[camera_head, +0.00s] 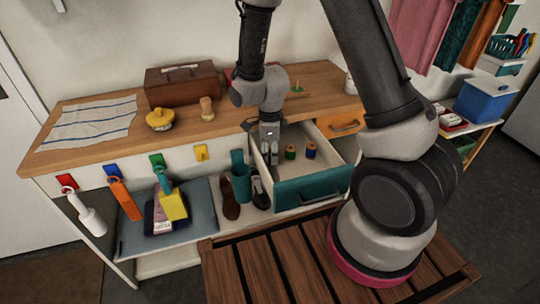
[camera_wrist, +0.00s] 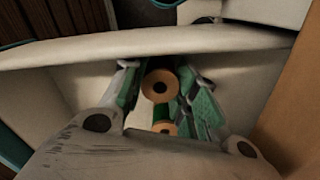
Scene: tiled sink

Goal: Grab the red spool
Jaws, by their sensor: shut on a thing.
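My gripper (camera_head: 269,158) points down inside the left part of the open drawer (camera_head: 312,189). In the wrist view my gripper's fingers (camera_wrist: 160,88) are on both sides of a spool with a tan end and a dark hole (camera_wrist: 160,84), and they are shut on it. Some green shows just below that end; I cannot tell whose it is. A second tan spool end (camera_wrist: 165,127) shows nearer the palm. No red thread shows; the held spool's colour is hidden.
The drawer's walls are close around my gripper. Shoes (camera_head: 230,197) and a teal holder (camera_head: 241,178) are left of the drawer. A slatted wooden surface (camera_head: 262,272) is in front.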

